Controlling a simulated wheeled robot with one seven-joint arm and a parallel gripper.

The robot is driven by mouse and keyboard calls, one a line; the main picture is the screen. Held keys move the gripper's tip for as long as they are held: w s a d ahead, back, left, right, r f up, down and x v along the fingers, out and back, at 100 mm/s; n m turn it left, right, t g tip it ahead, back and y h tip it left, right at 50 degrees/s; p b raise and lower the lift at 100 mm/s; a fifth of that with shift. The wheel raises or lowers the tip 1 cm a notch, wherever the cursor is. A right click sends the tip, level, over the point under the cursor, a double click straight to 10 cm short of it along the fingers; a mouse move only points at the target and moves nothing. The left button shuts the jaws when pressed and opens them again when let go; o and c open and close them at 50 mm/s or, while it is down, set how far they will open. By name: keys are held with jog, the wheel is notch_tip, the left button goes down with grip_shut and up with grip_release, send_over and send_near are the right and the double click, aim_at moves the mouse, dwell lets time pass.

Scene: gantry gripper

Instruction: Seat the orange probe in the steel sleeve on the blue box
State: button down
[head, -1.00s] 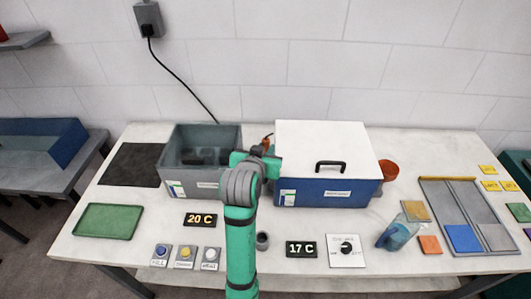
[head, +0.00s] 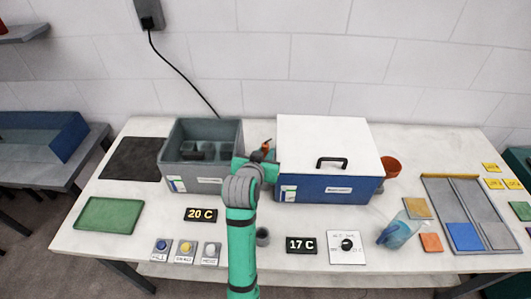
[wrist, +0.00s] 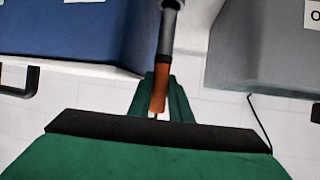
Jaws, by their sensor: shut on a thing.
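My gripper (head: 263,155) is in the gap between the grey bin and the blue box (head: 328,190). The orange probe (head: 267,146) shows just above it in the head view. In the wrist view my gripper (wrist: 160,100) is shut on the probe's orange handle (wrist: 159,88), and its dark grey shaft runs away from the fingers. A pale metal piece at the far end of the shaft, perhaps the steel sleeve (wrist: 172,5), is cut by the picture edge. I cannot tell whether the probe tip is inside it. The sleeve is hidden in the head view.
The open grey bin (head: 202,172) stands close on the left. The blue box has a white lid (head: 325,140) with a black handle.

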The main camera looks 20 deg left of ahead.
jog(key=shift+f, duration=0.4)
jog(key=c, duration=1.9)
grip_release()
